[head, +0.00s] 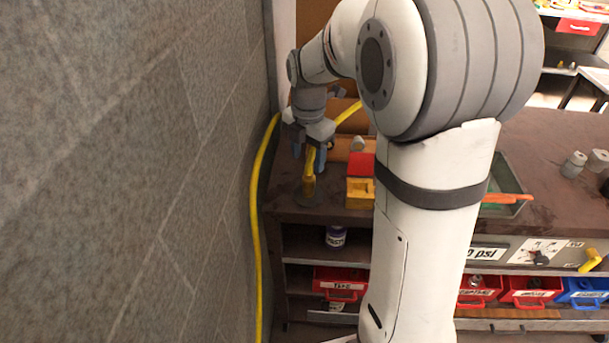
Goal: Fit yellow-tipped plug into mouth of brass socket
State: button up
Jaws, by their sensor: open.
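My gripper (308,154) points down over the left end of the brown workbench, its blue-grey fingers apart. A yellow to brass-coloured upright piece (309,180) stands below and partly between the fingers, on a dark round base (311,197). At this size I cannot tell whether this piece is the brass socket, the yellow-tipped plug or both together. No socket mouth can be made out. Whether a finger touches the piece is unclear.
A yellow hose (255,220) runs down beside the grey tiled wall (150,170) close on the left. A red and yellow box (360,190) stands just right of the gripper. A green tray (510,183) and grey fittings (573,164) lie farther right. My arm hides the bench's middle.

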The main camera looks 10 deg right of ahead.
aim_at(309, 176)
jog(key=shift+w+f+n, duration=0.25)
jog(key=shift+f+n, duration=0.05)
jog(key=shift+f, duration=0.35)
jog(key=f, duration=0.3)
jog(key=f+p, duration=0.1)
jog(key=f, duration=0.3)
jog(key=shift+w+d, duration=0.1)
jog(key=shift+d, duration=0.1)
jog(key=shift+c, duration=0.3)
jog(key=c, duration=1.1)
